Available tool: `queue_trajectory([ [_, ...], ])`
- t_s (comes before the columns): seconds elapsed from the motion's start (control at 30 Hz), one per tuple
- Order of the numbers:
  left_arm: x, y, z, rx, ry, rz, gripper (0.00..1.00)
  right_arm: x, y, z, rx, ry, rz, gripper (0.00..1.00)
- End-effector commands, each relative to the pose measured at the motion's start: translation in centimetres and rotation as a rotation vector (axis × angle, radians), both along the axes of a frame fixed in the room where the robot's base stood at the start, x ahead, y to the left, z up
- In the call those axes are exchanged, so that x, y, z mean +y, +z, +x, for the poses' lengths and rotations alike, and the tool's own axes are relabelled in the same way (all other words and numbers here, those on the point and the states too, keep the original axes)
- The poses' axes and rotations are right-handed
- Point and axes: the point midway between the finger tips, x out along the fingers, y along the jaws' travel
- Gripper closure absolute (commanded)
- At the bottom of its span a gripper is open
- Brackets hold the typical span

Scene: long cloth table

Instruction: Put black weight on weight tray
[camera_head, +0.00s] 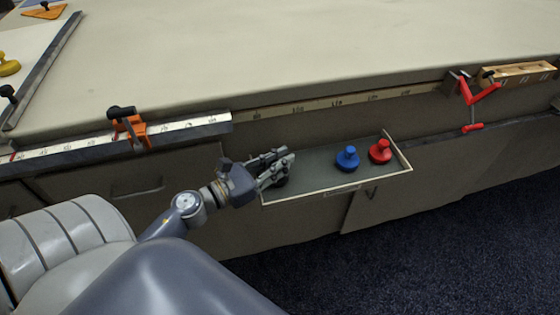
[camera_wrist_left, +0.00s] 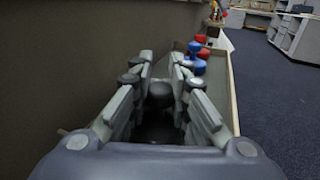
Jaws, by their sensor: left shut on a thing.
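The weight tray (camera_head: 318,194) is a shallow, open tray at the front side of the table, below its top edge. A blue weight (camera_head: 347,158) and a red weight (camera_head: 380,151) stand in its right part; the blue one also shows in the left wrist view (camera_wrist_left: 195,65). My left gripper (camera_head: 284,164) is at the tray's left end, shut on the black weight (camera_wrist_left: 160,92). The weight's dark knob shows between the fingers in the left wrist view; its lower part is dark and mostly hidden. I cannot tell whether it touches the tray floor. My right gripper is not in view.
An orange clamp (camera_head: 131,128) and a red clamp (camera_head: 470,98) sit along the table's front edge. A wooden block with holes (camera_head: 518,73) lies at the right. A yellow object (camera_head: 8,65) is at the far left. The middle of the tabletop is clear.

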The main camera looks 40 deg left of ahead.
Motion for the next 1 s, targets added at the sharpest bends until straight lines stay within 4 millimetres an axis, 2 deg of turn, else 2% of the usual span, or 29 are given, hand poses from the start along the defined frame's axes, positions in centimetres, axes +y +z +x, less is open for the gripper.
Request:
queue_trajectory([
  [0.2, 0.0, 0.0, 0.0, -0.003, 0.0, 0.0, 1.0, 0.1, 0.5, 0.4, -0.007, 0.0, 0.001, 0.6],
  [0.23, 0.0, -0.2, 0.0, 0.0, 0.0, 0.0, 0.83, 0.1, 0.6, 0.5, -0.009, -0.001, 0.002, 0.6],
  [0.33, 0.0, -0.1, 0.0, 0.0, 0.0, 0.0, 0.6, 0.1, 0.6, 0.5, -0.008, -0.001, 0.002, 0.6],
  [0.8, 0.0, 0.1, 0.0, 0.0, 0.0, 0.0, 0.59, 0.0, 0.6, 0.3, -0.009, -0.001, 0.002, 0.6],
  [0.87, 0.2, -0.2, -0.7, 0.003, 0.001, -0.001, 0.59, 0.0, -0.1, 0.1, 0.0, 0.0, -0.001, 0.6],
  [1.0, 1.1, -0.3, -3.0, 0.004, 0.003, -0.002, 0.59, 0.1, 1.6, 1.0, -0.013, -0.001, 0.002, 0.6],
])
